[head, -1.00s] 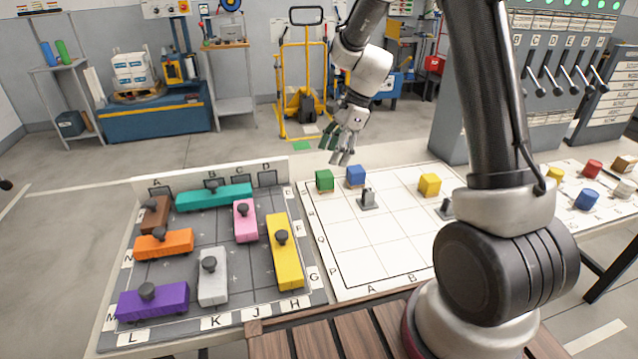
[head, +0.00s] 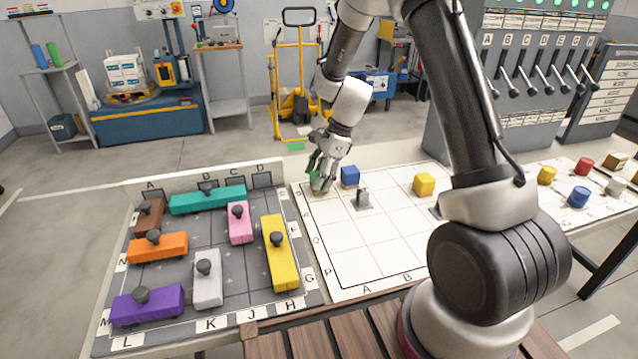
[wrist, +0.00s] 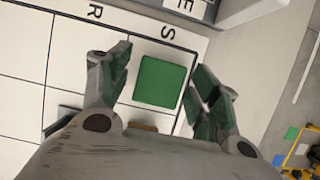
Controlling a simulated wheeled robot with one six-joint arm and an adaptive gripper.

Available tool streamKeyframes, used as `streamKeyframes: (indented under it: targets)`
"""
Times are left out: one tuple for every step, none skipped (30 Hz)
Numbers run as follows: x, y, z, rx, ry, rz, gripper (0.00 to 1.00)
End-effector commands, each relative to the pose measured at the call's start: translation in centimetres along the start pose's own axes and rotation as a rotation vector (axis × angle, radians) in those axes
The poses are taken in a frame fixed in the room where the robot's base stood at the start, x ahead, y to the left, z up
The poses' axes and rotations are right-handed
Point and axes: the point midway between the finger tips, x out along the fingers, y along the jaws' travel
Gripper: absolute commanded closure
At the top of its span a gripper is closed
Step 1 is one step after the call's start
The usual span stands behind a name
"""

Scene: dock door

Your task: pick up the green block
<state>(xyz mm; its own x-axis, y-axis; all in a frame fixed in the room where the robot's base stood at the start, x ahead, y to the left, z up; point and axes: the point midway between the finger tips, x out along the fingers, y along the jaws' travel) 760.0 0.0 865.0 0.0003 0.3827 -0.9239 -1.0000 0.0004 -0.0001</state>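The green block (wrist: 160,81) sits on a corner cell of the white grid board, seen from above in the wrist view. My gripper (wrist: 160,84) is open, with one finger on each side of the block and a gap visible on both sides. In the head view my gripper (head: 319,184) is down at the board's far left corner, and its fingers mostly hide the green block. I cannot tell from these views how far the fingertips are above the board.
A blue block (head: 350,175) stands just right of my gripper. A grey metal piece (head: 363,199) and a yellow block (head: 424,184) are farther right on the white board (head: 360,245). A dark tray (head: 186,261) with several knobbed coloured blocks lies to the left.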

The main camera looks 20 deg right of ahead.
Motion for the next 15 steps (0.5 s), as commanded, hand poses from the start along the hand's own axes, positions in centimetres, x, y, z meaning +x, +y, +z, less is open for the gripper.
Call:
streamKeyframes:
  targets:
    - [-0.01, 0.0, 0.0, 0.0, 0.0, 0.0, 0.52]
    - [-0.01, 0.0, 0.0, 0.0, 0.0, 0.0, 0.58]
    - [-0.02, 0.0, 0.0, 0.0, 0.0, 0.0, 0.65]
    - [-0.02, 0.0, 0.0, 0.0, 0.0, 0.0, 0.7]
    - [-0.02, 0.0, 0.0, 0.0, 0.0, 0.0, 0.76]
    - [-0.02, 0.0, 0.0, 0.0, 0.0, 0.0, 0.83]
    - [-0.02, 0.0, 0.0, 0.0, 0.0, 0.0, 0.84]
    - [-0.02, 0.0, 0.0, 0.0, 0.0, 0.0, 0.84]
    - [-0.03, 0.0, 0.01, 0.0, 0.0, 0.0, 0.84]
    - [-0.03, 0.0, 0.01, 0.0, 0.0, 0.0, 0.84]
    - [-0.03, 0.0, 0.01, 0.0, 0.0, 0.0, 0.84]
    - [-0.03, 0.0, 0.01, 0.0, 0.0, 0.0, 0.84]
    - [-0.04, 0.0, 0.01, 0.0, 0.0, 0.0, 0.84]
    - [-0.08, -0.01, 0.03, -0.001, 0.0, 0.0, 0.84]
    - [-0.23, -0.02, 0.09, -0.001, 0.0, -0.001, 0.84]
